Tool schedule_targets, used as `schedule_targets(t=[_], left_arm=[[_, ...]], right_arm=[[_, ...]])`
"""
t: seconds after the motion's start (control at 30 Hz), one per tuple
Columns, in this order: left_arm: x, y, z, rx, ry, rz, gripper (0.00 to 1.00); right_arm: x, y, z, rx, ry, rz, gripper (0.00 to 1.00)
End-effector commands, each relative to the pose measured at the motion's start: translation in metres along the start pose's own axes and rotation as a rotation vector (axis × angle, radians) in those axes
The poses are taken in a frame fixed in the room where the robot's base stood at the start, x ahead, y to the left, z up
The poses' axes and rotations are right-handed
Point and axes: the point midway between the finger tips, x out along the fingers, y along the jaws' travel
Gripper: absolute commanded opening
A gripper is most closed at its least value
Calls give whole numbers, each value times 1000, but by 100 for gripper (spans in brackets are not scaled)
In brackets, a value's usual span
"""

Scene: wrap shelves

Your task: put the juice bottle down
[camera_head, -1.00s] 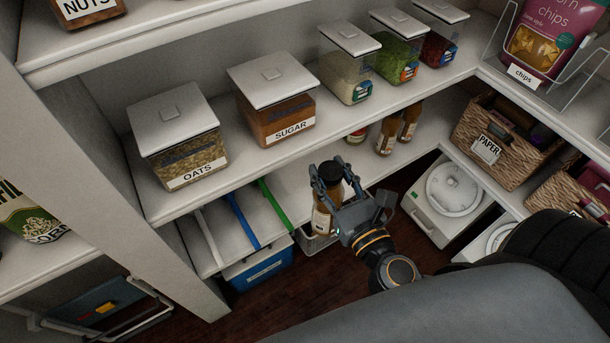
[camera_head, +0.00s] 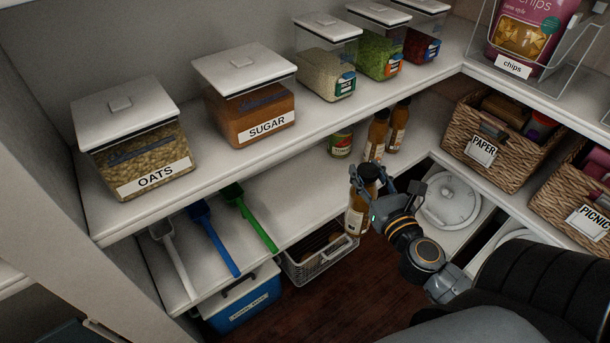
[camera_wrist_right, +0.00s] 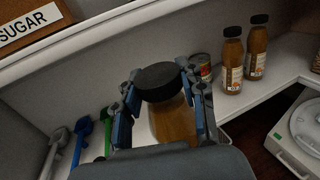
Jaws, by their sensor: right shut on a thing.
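The juice bottle (camera_head: 357,215) is brown with a black cap and a pale label. My right gripper (camera_head: 368,190) is shut on it and holds it roughly upright at the front edge of the lower shelf (camera_head: 290,203). I cannot tell whether its base touches the shelf. In the right wrist view, the bottle (camera_wrist_right: 172,122) is between the two fingers of my right gripper (camera_wrist_right: 165,95). Two similar bottles, one (camera_head: 376,134) and another (camera_head: 398,125), stand farther back on the lower shelf. My left gripper is not in view.
A tomato can (camera_head: 341,143) stands beside the two bottles. White, blue (camera_head: 217,240) and green (camera_head: 246,215) scoops lie at the shelf's left. A white scale (camera_head: 452,203) is at right.

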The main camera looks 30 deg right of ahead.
Motion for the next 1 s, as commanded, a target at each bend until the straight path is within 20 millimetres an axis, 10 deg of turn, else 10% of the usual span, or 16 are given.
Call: schedule_targets(t=[1.0], left_arm=[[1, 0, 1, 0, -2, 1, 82]], right_arm=[[165, 56, 4, -1, -8, 0, 0]])
